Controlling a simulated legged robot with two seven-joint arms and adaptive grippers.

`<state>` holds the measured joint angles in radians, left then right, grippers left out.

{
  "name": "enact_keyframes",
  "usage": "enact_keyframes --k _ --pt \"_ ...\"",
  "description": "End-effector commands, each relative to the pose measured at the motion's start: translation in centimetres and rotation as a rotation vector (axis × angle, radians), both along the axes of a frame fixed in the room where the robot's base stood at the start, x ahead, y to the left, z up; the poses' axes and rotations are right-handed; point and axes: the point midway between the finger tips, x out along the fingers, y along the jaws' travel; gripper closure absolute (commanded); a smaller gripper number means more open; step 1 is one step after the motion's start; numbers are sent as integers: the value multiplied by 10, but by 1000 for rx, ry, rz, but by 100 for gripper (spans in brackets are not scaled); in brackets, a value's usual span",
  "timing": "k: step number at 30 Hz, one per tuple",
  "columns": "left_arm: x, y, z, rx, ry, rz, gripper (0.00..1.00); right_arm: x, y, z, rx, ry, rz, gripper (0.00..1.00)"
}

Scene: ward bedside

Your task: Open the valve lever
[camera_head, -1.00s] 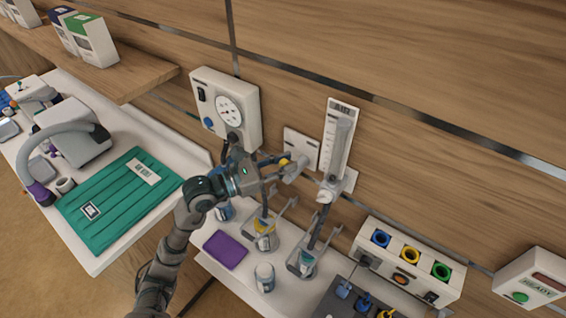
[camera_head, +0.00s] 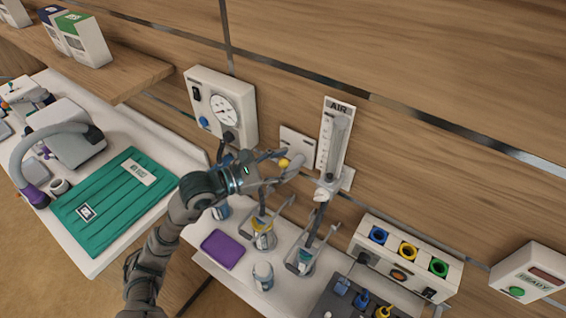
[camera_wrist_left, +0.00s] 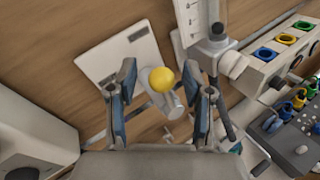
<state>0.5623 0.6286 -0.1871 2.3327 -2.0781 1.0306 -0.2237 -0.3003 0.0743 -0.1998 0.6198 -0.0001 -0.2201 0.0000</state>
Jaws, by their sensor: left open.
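The valve is on a white wall plate (camera_head: 298,145), with a grey lever (camera_head: 293,171) ending in a yellow ball knob (camera_head: 284,162). In the left wrist view the yellow knob (camera_wrist_left: 162,80) shows in the gap between the fingertips, with the grey lever (camera_wrist_left: 172,102) running down from it. My left gripper (camera_head: 279,167) is open, its fingers on either side of the knob. Both fingers (camera_wrist_left: 162,88) look apart from the knob; contact is not visible. The fingers partly hide the lever. My right gripper is not in view.
A gauge box (camera_head: 222,108) is left of the plate, and an AIR flowmeter (camera_head: 334,140) stands close on its right. Bottles in holders (camera_head: 262,236) hang below. A socket box (camera_head: 405,256) is at the lower right. A purple pad (camera_head: 223,249) lies on the counter.

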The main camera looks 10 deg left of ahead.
Motion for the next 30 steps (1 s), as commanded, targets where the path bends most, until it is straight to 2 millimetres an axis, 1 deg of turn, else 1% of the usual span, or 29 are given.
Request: enact_keyframes --k 2,5,8,15,18,21,25,30 --pt "-1 1 0 -1 -1 0 50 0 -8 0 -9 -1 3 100" --pt "-5 6 1 0 0 1 50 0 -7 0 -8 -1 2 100" --pt "-15 18 2 1 1 3 50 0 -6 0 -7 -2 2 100" --pt "-51 58 7 2 4 4 50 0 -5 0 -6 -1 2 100" --pt "-63 71 9 1 4 3 50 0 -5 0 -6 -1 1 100" --pt "-71 80 11 -2 5 1 50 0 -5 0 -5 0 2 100" --pt "-77 86 12 0 3 1 50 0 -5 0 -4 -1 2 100" --pt "-79 87 13 1 2 0 50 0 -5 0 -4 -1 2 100"
